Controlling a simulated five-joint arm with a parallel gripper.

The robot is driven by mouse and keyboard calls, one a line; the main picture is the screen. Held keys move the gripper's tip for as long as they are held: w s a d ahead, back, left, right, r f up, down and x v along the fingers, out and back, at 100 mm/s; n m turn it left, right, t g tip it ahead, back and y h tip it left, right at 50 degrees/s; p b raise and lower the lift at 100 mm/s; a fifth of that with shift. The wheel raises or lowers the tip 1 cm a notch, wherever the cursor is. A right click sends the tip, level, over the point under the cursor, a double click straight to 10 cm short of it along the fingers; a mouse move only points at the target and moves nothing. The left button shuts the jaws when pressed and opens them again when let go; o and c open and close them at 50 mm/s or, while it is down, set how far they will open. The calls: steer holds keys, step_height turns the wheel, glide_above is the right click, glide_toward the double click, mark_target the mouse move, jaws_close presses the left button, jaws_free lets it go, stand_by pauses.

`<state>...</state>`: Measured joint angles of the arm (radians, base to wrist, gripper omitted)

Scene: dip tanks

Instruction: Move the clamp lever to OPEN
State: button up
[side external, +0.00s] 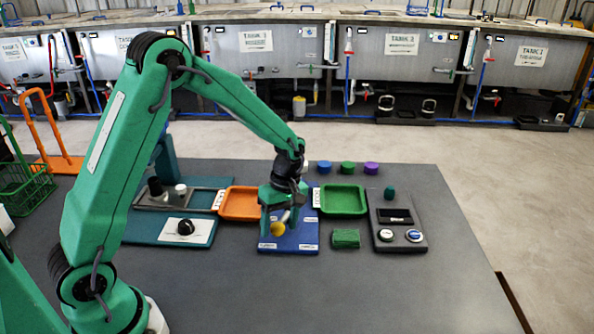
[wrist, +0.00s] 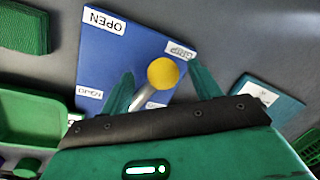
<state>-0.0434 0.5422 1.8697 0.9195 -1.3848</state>
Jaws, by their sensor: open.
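The clamp lever has a yellow ball knob (wrist: 163,73) on a metal shaft. It stands on a blue board (wrist: 125,58), which also shows in the side external view (side external: 300,238). A white OPEN label (wrist: 103,20) is at one corner of the board, and other white labels sit at further corners. My gripper (side external: 279,221) is low over the board with the yellow knob (side external: 278,229) at its fingertips. In the wrist view my gripper (wrist: 163,84) is open, one finger on each side of the lever. Whether either finger touches it, I cannot tell.
An orange tray (side external: 240,217) lies left of the board and a green tray (side external: 343,213) right of it. A green block (side external: 346,238) and a dark button panel (side external: 397,222) are on the right. A knob plate (side external: 187,231) is on the left. The table front is clear.

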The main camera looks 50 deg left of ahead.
steer(key=c, duration=1.3)
